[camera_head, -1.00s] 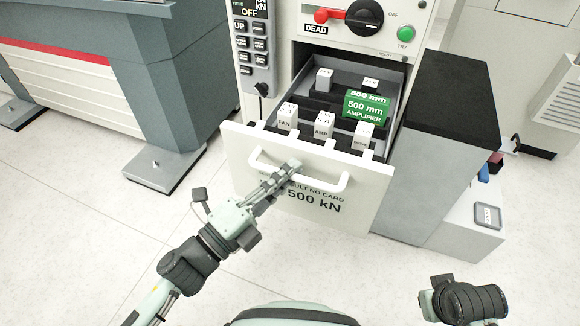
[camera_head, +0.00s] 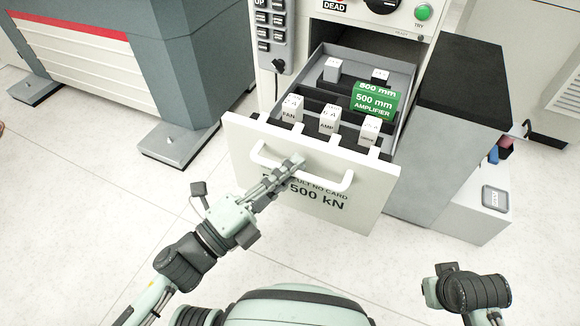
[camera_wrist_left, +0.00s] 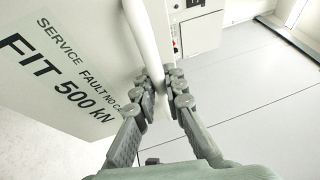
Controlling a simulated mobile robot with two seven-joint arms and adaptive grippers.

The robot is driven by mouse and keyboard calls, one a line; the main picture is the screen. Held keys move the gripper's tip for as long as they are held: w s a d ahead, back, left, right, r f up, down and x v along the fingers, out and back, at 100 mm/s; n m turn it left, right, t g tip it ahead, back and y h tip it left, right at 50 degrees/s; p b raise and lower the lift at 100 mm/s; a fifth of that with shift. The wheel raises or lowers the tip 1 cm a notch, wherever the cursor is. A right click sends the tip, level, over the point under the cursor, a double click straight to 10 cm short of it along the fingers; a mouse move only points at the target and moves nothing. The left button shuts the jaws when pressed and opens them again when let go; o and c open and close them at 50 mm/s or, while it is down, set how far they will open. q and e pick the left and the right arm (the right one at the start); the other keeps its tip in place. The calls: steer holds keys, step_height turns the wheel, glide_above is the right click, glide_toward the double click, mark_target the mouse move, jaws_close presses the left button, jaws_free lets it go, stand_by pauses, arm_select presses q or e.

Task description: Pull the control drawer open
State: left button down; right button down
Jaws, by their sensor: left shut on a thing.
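The control drawer (camera_head: 240,150) stands pulled out of the grey cabinet, with its inside showing. It holds several white blocks and a green block marked 500 mm AMPLIFIER (camera_head: 374,101). Its white front bears a white bar handle (camera_head: 326,184) and the text 500 kN. My left gripper (camera_head: 292,166) is shut on the handle, near its middle. In the left wrist view the fingers (camera_wrist_left: 161,98) lie on both sides of the white handle bar (camera_wrist_left: 143,38). My right gripper is not in view; only part of my right arm shows at the lower right.
A grey machine base with a red stripe (camera_head: 75,38) stands at the left, its foot (camera_head: 180,142) on the floor. A low light-grey box (camera_head: 465,215) stands right of the cabinet. The pale floor (camera_head: 100,200) in front of the drawer is clear.

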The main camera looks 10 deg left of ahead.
arm_select(q)
steer(key=c, duration=1.6)
jaws_free()
steer(key=shift+o, duration=0.2)
steer(key=v, duration=1.2)
